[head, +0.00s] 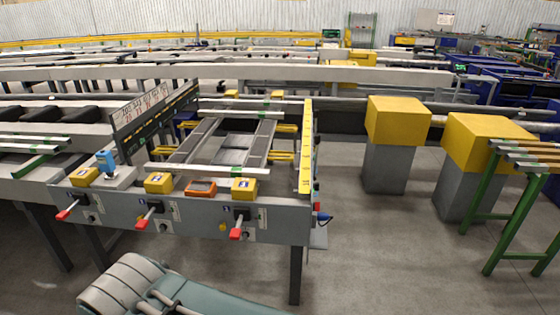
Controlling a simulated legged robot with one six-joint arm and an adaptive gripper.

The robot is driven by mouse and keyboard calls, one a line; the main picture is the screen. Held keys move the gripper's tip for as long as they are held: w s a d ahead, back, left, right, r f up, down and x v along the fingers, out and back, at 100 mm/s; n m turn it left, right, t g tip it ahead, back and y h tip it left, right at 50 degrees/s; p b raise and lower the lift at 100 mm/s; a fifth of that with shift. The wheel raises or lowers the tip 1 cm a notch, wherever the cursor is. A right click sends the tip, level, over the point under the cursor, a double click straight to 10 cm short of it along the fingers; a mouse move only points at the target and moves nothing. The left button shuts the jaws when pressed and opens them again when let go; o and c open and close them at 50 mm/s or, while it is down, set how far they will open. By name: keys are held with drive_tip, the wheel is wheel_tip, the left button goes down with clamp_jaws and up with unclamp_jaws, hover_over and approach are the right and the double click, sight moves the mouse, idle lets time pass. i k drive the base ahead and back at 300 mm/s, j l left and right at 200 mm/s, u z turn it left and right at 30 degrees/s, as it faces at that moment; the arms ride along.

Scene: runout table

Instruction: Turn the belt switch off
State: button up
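The runout table's grey front panel (190,218) faces me at the left and centre. It carries three levers with red grips: a left lever (68,211), a middle lever (147,218) and a right lever (238,227). All three grips point down and towards me. Small round knobs sit beside the levers. Above them are yellow labelled blocks, at left (84,177), middle (158,183) and right (243,189). I cannot tell which control is the belt switch or read its setting. Part of my arm shows at the bottom; my gripper's fingers are not in view.
An orange-rimmed tray (201,188) and a blue device (106,160) sit on the table's front ledge. Yellow-topped pillars (397,122) and a green-legged stand (513,210) are at the right. The floor (380,250) between table and stand is clear.

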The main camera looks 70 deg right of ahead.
sight(316, 205)
drive_tip(key=z, duration=1.55)
drive_tip(key=l+z, duration=0.25)
drive_tip(key=i+l+u, duration=0.1)
drive_tip(key=l, duration=0.45)
drive_tip(key=i+l+u, duration=0.1)
drive_tip(key=l, duration=0.4)
drive_tip(key=i+l+u, duration=0.1)
drive_tip(key=l, duration=0.5)
drive_tip(key=i+l+u, duration=0.1)
drive_tip(key=l, duration=0.45)
drive_tip(key=i+l+u, duration=0.2)
drive_tip(key=i+l, duration=0.1)
drive_tip(key=i, duration=0.1)
